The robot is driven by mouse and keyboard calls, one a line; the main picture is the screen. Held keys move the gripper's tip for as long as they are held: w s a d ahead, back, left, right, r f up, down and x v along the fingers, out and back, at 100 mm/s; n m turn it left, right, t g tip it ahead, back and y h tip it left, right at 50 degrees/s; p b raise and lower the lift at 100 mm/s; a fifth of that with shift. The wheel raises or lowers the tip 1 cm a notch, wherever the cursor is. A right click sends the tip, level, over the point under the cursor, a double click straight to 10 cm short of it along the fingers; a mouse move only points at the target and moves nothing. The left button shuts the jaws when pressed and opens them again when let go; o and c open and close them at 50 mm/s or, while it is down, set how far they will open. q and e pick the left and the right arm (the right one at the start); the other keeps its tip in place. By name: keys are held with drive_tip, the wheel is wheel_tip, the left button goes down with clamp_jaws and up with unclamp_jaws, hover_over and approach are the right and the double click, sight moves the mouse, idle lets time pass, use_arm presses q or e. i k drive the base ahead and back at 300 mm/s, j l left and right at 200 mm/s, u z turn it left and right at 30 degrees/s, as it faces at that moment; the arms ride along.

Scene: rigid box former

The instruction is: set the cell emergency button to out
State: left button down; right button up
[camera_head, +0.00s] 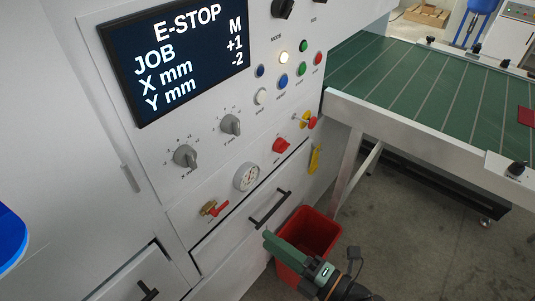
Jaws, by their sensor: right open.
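The cell emergency button (312,123) is a red mushroom head on a yellow collar, at the lower right edge of the machine's sloping white panel. The view is too small to tell whether it is in or out. The panel's screen (178,55) reads "E-STOP", "JOB", "X mm +1", "Y mm -2" and "M". My right gripper (269,241) has green fingers and is open. It is below the panel, in front of the red bin, well below and apart from the button. My left gripper is not in view.
A red rotary knob (281,146) sits left of and below the button. A yellow tag (315,159) hangs below it. A drawer handle (270,208) and the red bin (319,225) are near my gripper. A green conveyor table (430,88) stands at right.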

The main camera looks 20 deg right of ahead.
sight(312, 121)
drive_tip(key=i+l, duration=0.15)
drive_tip(key=l, duration=0.25)
drive_tip(key=i+l, duration=0.15)
drive_tip(key=l, duration=0.25)
drive_tip(key=i+l+u, duration=0.1)
drive_tip(key=l, duration=0.35)
